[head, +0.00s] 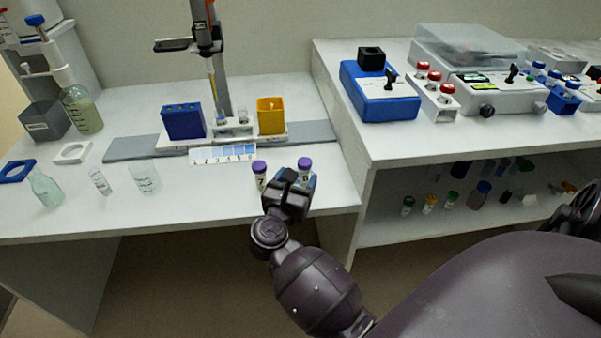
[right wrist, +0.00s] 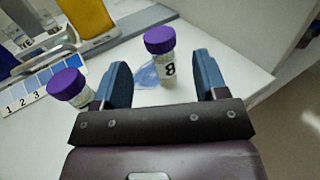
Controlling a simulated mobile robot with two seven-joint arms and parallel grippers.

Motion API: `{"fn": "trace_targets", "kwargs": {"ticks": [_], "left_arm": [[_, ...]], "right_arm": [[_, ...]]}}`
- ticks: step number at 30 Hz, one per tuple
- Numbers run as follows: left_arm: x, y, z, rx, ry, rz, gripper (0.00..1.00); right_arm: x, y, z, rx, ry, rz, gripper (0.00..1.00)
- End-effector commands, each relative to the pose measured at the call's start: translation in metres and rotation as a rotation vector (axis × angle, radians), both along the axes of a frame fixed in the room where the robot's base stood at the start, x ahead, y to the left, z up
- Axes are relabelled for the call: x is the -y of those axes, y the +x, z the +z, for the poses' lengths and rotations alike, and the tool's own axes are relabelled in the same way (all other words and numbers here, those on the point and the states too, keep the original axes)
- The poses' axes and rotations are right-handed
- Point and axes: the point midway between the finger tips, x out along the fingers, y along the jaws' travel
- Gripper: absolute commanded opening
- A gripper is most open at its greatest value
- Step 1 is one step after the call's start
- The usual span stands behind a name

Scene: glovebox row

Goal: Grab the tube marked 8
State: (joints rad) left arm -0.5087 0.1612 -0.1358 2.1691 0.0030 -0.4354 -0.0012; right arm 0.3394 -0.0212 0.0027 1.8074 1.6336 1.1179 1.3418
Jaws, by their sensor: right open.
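The tube marked 8 (right wrist: 168,68) has a purple cap and a black 8 on a white label. It stands upright on the white table, and it also shows in the head view (head: 304,164), partly hidden by my gripper. My right gripper (right wrist: 158,82) is open, with the tube in view between its two blue fingers and apart from both. In the head view the right gripper (head: 291,181) is at the table's front edge. A second purple-capped tube (head: 259,170) stands just left of it; its mark is not readable. My left gripper is not in view.
A number strip (head: 223,154), a blue box (head: 183,121) and a yellow box (head: 271,116) stand behind the tubes. Glassware, including a beaker (head: 145,179), stands at the left. A higher bench (head: 420,138) is at the right. The second tube is close to my left finger.

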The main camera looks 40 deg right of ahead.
Motion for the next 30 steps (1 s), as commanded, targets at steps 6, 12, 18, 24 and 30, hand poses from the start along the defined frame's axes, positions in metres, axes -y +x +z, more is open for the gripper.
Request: {"fn": "trace_targets", "kwargs": {"ticks": [6, 12, 18, 24, 30], "left_arm": [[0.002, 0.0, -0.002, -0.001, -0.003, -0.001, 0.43], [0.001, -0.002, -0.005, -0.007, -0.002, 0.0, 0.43], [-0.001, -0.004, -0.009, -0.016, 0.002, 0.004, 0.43], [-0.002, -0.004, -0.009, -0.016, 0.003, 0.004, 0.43], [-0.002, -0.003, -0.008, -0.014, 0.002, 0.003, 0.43]], "right_arm": [[0.016, 0.01, -0.001, -0.002, -0.001, 0.001, 0.66], [0.03, 0.017, -0.004, -0.003, -0.005, 0.001, 0.66], [0.052, 0.029, -0.007, -0.004, -0.006, 0.003, 0.66], [0.063, 0.036, -0.007, -0.004, -0.003, 0.002, 0.66], [0.063, 0.036, -0.007, -0.003, -0.002, 0.002, 0.66]]}}
